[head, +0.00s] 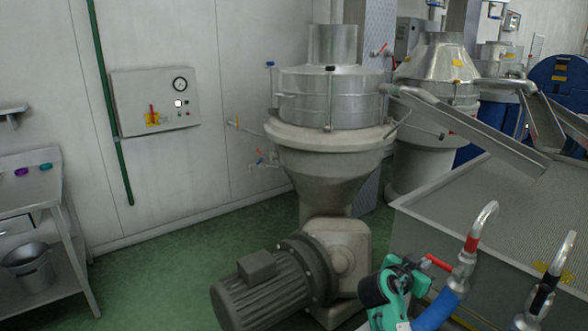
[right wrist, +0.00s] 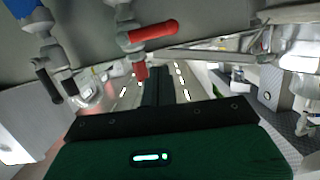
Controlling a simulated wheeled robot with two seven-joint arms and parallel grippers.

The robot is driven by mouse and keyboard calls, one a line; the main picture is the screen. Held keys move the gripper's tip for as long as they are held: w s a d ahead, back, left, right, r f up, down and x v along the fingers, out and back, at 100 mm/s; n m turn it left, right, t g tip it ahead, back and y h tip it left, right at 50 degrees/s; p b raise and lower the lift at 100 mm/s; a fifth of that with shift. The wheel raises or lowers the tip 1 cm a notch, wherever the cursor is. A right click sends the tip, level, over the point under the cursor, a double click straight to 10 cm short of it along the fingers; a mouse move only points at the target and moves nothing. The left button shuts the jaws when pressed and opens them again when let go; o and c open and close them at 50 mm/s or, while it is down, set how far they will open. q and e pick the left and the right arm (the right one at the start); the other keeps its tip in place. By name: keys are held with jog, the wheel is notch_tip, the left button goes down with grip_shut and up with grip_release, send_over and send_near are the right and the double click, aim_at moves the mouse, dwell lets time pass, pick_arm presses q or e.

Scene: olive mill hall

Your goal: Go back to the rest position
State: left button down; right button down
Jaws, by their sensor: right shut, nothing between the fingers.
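My right gripper (head: 402,265) shows in teal and black at the bottom of the head view, just left of a valve with a red lever (head: 437,263). In the right wrist view its dark fingers (right wrist: 156,86) are together with nothing between them. The red lever (right wrist: 152,32) shows above the fingers there, apparently apart from them; the exact gap is hard to tell. My left gripper is not in view.
A steel separator (head: 330,97) with a motor (head: 268,285) stands left of my gripper. A large perforated-top tank (head: 470,215) is at the right, with a black-handled valve (head: 541,298) in front. A side table (head: 30,165) stands far left; green floor between is clear.

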jog(key=s+a+f+n+g+y, duration=0.1)
jog(key=s+a+f+n+y, duration=0.25)
jog(key=s+f, duration=0.55)
jog(key=s+a+f+n+g+y, duration=0.15)
jog(key=s+f+n+y, duration=0.25)
jog(key=s+f, duration=0.5)
jog(key=s+a+f+n+g+y, duration=0.1)
jog(key=s+a+n+y, duration=0.3)
jog(key=s, duration=0.6)
jog(key=s+a+f+n+g+y, duration=0.15)
jog(key=s+a, duration=0.35)
jog(key=s, duration=0.5)
notch_tip(320, 180, down, 30)
jog(key=n+g, duration=0.1)
jog(key=g, duration=0.1)
jog(key=s+d+f, duration=0.2)
jog(key=s+f, duration=1.8)
jog(key=shift+d+g, duration=0.35)
jog(key=shift+g, duration=0.05)
jog(key=shift+s, duration=0.1)
